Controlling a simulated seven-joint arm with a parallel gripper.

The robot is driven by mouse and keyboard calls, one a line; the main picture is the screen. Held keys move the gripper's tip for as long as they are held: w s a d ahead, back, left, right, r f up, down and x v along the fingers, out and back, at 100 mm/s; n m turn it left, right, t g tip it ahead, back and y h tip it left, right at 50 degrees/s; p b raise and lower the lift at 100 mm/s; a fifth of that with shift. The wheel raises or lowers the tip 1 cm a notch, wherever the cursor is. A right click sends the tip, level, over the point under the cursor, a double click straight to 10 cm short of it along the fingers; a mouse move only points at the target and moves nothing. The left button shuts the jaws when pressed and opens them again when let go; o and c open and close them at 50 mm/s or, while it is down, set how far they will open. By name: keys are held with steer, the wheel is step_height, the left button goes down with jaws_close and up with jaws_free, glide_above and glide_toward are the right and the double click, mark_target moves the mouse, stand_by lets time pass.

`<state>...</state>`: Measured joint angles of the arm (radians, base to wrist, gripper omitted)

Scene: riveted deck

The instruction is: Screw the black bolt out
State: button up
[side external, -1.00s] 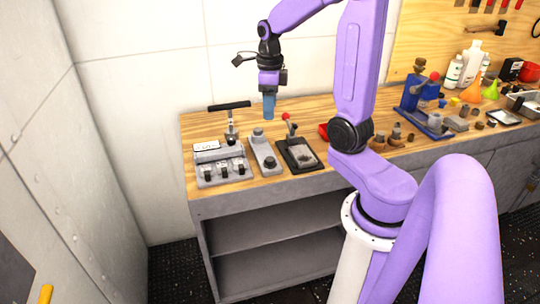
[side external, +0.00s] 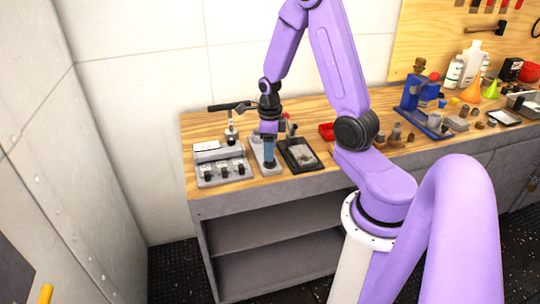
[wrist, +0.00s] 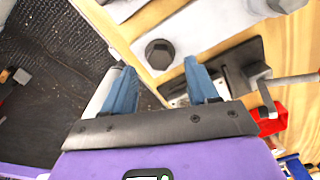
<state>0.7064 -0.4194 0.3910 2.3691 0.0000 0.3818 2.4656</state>
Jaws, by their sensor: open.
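The black bolt (wrist: 159,54) has a dark hex head and sits on a light grey plate (wrist: 190,32). In the wrist view its head shows between and just beyond my fingertips. My gripper (wrist: 159,72) is open with blue fingers, and nothing is held between them. In the side view my gripper (side external: 269,161) points down over the front end of the middle grey plate (side external: 257,150), very close to the bolt. The bolt is mostly hidden by the fingers there, and I cannot tell whether they touch it.
Left of the plate stands a grey block with several dark knobs (side external: 221,167). A T-handled tool (side external: 231,134) rises behind it. Right is a black tray (side external: 298,155) with a red-tipped lever. A red bin (side external: 327,131) is farther right. The bench's front edge is close.

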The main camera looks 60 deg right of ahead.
steer(key=shift+f, duration=1.65)
steer(key=c, duration=1)
